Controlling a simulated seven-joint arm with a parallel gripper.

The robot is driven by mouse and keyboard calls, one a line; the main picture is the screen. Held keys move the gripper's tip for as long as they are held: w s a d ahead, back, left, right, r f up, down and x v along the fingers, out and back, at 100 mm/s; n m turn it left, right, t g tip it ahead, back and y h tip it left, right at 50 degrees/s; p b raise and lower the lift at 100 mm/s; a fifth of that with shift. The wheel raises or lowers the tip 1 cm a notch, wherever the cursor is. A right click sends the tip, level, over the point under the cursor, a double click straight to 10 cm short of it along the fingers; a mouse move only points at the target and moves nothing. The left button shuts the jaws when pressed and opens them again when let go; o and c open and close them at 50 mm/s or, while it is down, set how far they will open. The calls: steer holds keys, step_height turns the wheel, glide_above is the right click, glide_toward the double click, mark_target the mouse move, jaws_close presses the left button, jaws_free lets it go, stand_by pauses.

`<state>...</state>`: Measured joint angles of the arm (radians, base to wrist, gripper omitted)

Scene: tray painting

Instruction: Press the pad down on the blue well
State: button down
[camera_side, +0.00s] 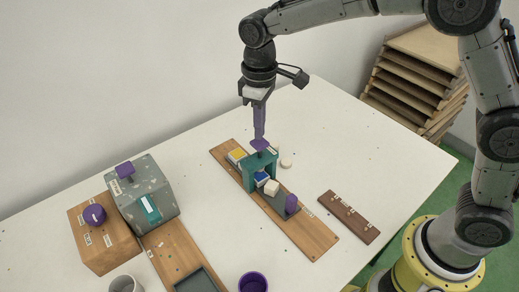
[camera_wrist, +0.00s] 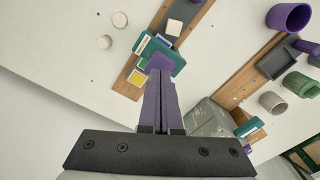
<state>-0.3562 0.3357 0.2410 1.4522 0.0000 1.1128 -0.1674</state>
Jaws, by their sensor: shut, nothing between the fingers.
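A teal arch (camera_side: 248,176) stands across a wooden board (camera_side: 312,236), with a square purple plate (camera_side: 261,145) on top. The blue well (camera_side: 261,178) shows under and beside the arch, partly hidden by it. A yellow well (camera_side: 237,156) lies to its left on the same board. No separate pad is clearly visible under the arch. My gripper (camera_side: 260,137) is shut and empty, pointing down, with its fingertips at the purple plate; I cannot tell whether they touch. In the wrist view, the fingertips overlap the purple plate (camera_wrist: 158,62) on the arch (camera_wrist: 178,66).
A grey speckled box (camera_side: 150,205) and a wooden box (camera_side: 100,245) stand at left. A dark brown strip (camera_side: 349,217) lies at right, with clear table around it.

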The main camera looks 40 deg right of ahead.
mark_target(260, 142)
steer(key=shift+f, duration=0.2)
steer(key=shift+f, duration=0.35)
steer(key=shift+f, duration=1.5)
steer(key=shift+r, duration=2)
